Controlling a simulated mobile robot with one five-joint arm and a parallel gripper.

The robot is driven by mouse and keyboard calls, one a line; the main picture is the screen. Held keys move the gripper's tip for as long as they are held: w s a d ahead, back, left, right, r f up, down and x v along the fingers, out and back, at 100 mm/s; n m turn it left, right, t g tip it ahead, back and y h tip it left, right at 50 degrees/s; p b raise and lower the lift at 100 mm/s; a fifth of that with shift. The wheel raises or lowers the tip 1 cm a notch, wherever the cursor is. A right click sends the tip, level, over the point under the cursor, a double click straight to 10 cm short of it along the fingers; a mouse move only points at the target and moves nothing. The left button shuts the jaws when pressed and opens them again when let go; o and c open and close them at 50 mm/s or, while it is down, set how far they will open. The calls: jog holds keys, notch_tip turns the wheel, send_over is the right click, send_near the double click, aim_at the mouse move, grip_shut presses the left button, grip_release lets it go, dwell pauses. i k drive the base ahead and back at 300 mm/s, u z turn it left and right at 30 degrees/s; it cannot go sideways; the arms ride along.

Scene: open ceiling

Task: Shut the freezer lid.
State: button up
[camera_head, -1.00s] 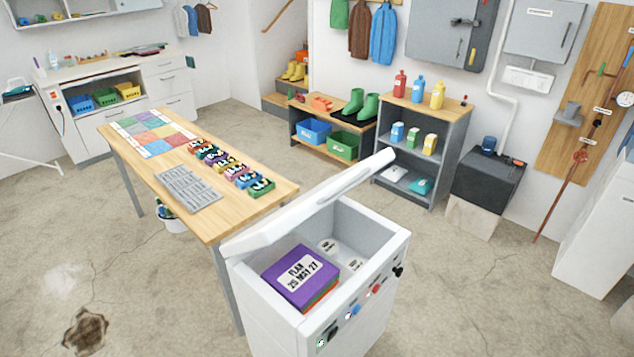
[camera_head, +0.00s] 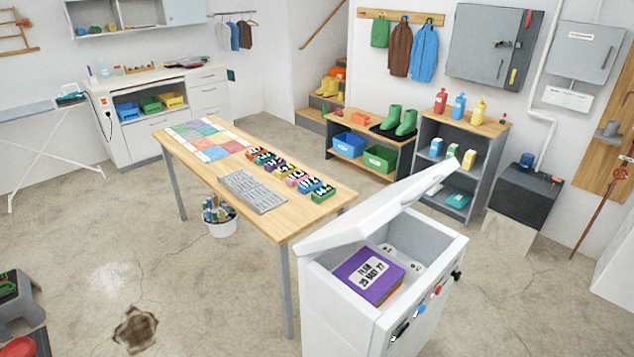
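The white chest freezer (camera_head: 350,318) stands at the lower right in the head view. Its white lid (camera_head: 378,212) is raised part way, tilted up over the back of the opening. Inside lie a purple box (camera_head: 368,272) with a white label reading "FLAN" and a date, and white packages (camera_head: 405,262) beside it. Several knobs, one red and one blue, sit along the front edge. My gripper is not in view.
A wooden table (camera_head: 262,208) with coloured boxes and a grey tray stands just behind and left of the freezer. Shelves and a black box (camera_head: 525,195) line the back wall.

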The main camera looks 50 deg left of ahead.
aim_at(362, 221)
jog(key=z, duration=0.45)
jog(key=k, duration=0.1)
jog(key=u, duration=2.15)
jog(key=k, duration=0.85)
jog(key=z, duration=0.35)
jog(key=i, duration=0.85)
jog(key=u, duration=0.1)
